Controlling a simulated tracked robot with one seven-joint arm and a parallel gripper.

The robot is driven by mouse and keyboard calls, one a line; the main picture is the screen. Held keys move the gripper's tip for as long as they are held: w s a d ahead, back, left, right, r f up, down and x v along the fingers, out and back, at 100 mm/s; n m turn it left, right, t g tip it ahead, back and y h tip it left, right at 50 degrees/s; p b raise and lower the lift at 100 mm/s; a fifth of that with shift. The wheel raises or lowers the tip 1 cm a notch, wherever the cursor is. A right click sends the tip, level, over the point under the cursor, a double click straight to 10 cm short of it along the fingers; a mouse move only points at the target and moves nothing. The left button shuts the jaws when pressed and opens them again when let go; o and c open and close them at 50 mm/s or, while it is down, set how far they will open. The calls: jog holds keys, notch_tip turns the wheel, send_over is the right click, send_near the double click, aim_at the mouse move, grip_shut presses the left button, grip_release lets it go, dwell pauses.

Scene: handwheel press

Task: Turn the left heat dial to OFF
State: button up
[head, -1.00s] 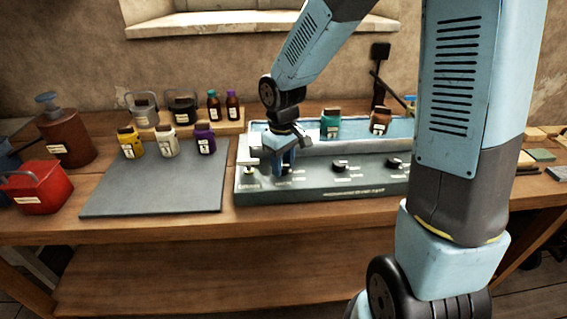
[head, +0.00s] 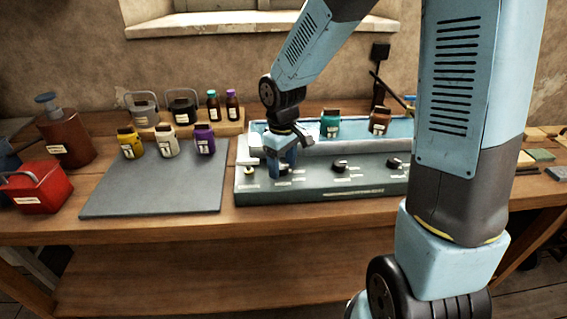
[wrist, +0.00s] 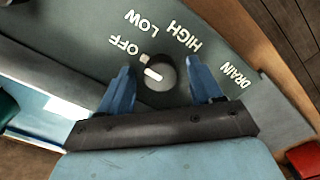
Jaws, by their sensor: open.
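The left heat dial (wrist: 161,74) is a dark round knob with a white mark on its face, on the grey-green control panel (head: 330,193). The words OFF, LOW and HIGH are printed beside it in the wrist view. The white mark is on the OFF side of the knob; a small white tick sits just outside the rim there. My gripper (wrist: 160,70) is open, with one blue finger on each side of the dial. Contact cannot be told.
Two more dials, a middle one (head: 340,165) and a right one (head: 393,163), are on the panel. A teal jar (head: 330,125) and a brown jar (head: 379,122) stand in the trough behind. A grey mat (head: 150,195) lies further left.

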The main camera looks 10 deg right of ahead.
aim_at(283, 166)
notch_tip(283, 166, up, 14)
jog(key=shift+f, duration=0.15)
dwell(0.6)
jog(key=s+d+r+m+t, duration=0.2)
jog(key=s+d+r+m, duration=0.2)
jog(key=s+d, duration=0.4)
jog(key=s+d+r+m+t, duration=0.3)
jog(key=s+d+r+m, duration=0.1)
jog(key=s+d, duration=0.4)
jog(key=shift+s+r+m+t, duration=0.3)
jog(key=shift+s+r+m, duration=0.1)
jog(key=shift+s+r, duration=0.2)
jog(key=shift+d, duration=0.15)
dwell(1.4)
